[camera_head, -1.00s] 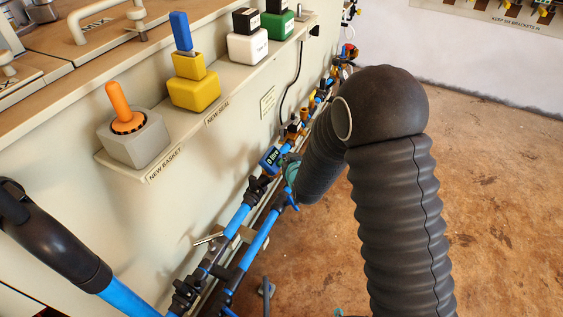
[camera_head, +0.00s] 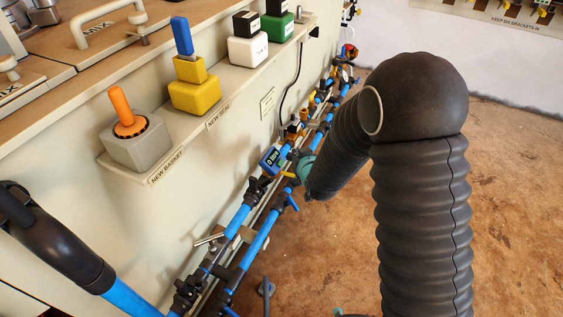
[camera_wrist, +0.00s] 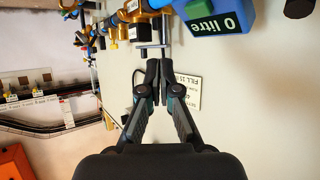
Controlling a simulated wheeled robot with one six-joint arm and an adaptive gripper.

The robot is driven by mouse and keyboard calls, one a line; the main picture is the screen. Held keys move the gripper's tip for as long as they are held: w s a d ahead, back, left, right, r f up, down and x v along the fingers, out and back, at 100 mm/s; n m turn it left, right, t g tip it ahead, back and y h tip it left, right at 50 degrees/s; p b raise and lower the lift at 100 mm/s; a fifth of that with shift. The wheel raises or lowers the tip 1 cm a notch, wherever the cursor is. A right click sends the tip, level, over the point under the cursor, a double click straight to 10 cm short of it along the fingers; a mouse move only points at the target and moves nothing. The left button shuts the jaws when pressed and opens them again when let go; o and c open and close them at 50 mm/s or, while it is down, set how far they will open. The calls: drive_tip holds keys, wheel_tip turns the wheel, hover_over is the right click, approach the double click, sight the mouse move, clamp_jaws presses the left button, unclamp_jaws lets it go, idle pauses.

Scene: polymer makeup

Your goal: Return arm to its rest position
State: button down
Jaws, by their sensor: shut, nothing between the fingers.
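My arm, in a dark ribbed sleeve, rises at the right of the head view and bends over towards the blue pipes. In the wrist view my gripper (camera_wrist: 158,66) is shut and empty, its two dark fingertips together. They point at the pale machine wall, near a printed label (camera_wrist: 187,92) and below a blue block marked "0 litre" (camera_wrist: 222,20). I cannot tell the distance to the wall. In the head view the fingertips are not clearly visible; a teal part shows at the end of my arm beside the pipes.
Blue pipes (camera_head: 253,240) with valves run along the machine's side. A shelf (camera_head: 167,168) holds a grey block with an orange peg (camera_head: 136,146), a yellow block with a blue top (camera_head: 194,94), a white block (camera_head: 248,49) and a green block (camera_head: 278,27). Brown floor (camera_head: 530,190) lies open at right.

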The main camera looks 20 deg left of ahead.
drive_tip(key=shift+f, duration=0.15)
idle(0.6)
drive_tip(key=s+d+f+g+h, duration=0.4)
drive_tip(key=s+d+f+g, duration=0.2)
drive_tip(key=s+d, duration=0.25)
drive_tip(key=s+d+r+m+h+p, duration=0.1)
drive_tip(key=s+d+r+m, duration=0.1)
drive_tip(key=s+d+r, duration=0.5)
drive_tip(key=s+d+r+m+h+p, duration=0.1)
drive_tip(key=s+d+r+m, duration=0.1)
drive_tip(key=s+d+r, duration=0.5)
drive_tip(key=s+d+r+m+t+h+p, duration=0.1)
drive_tip(key=s+d+r+m, duration=0.1)
drive_tip(key=s+d+r, duration=0.5)
drive_tip(key=d+r, duration=0.5)
drive_tip(key=r, duration=0.6)
drive_tip(key=shift+d+m, duration=0.4)
